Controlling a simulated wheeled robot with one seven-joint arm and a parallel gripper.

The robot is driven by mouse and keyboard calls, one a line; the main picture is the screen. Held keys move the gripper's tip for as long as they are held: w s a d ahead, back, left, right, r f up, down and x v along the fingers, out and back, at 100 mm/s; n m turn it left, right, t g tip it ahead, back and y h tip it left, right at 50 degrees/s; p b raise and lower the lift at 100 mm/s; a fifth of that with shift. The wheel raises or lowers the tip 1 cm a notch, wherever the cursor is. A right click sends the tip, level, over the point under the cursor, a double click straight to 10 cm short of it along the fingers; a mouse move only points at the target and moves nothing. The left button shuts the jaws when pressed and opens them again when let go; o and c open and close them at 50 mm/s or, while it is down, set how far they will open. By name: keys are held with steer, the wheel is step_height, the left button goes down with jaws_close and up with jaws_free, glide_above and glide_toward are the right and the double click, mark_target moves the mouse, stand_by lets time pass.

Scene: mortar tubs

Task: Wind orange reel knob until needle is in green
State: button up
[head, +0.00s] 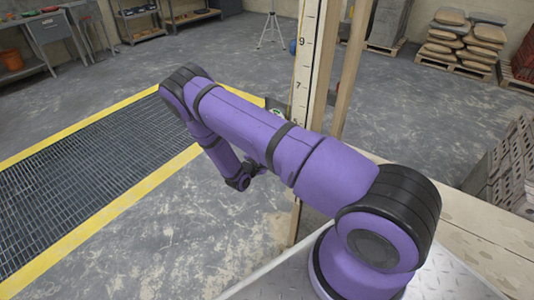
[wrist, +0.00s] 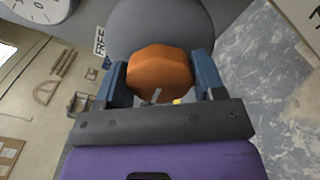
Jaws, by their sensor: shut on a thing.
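The orange reel knob (wrist: 158,64) is a faceted disc on the front of a grey round reel (wrist: 150,22) in the wrist view. My gripper (wrist: 160,76) is shut on the knob, with one dark blue finger on each side of it. A white dial (wrist: 28,16) with dark tick marks is cut off by the top left corner of the wrist view, and I cannot read its needle or find its green band there. In the head view my arm hides the knob and most of the reel.
A numbered white staff (head: 303,60) stands upright beside a wooden post (head: 350,70). A label reading FREE (wrist: 100,40) is beside the reel. A floor grate (head: 90,170) with yellow edging lies at left. Bags on a pallet (head: 466,40) and grey blocks (head: 508,165) are at right.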

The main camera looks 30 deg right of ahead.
stand_by(0.4)
steer(key=o, duration=0.9)
steer(key=shift+o, duration=0.2)
steer(key=shift+a, duration=0.1)
steer(key=v, duration=1)
steer(key=shift+a, duration=0.35)
steer(key=shift+s, duration=0.15)
